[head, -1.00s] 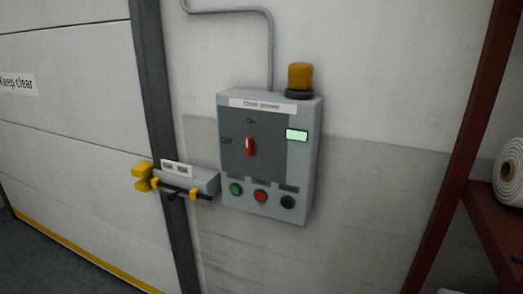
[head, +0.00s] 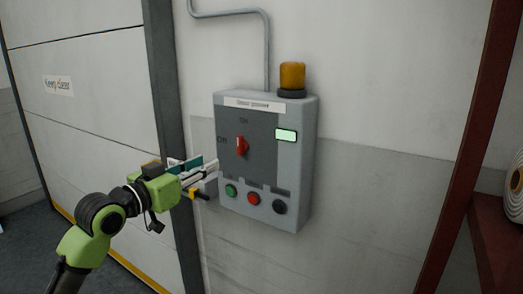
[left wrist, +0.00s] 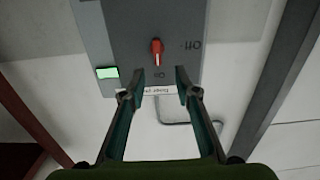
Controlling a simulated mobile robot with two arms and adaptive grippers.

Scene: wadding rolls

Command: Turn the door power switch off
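The door power box (head: 265,160) is a grey panel on the wall. Its red rotary switch (head: 241,146) points up toward the On label, and the Off label is to its left. A green screen (head: 286,136) is lit. My left gripper (head: 208,168) is just left of the box, apart from the switch. In the left wrist view the gripper (left wrist: 165,74) is open and empty. There the switch (left wrist: 157,50) shows upside down, just beyond the fingertips. My right gripper is not in view.
Green (head: 231,191), red (head: 254,198) and black (head: 279,207) buttons sit below the switch. An amber beacon (head: 292,76) tops the box. A door bolt (head: 199,192) is partly hidden behind my left gripper. A red rack post (head: 466,150) stands at right.

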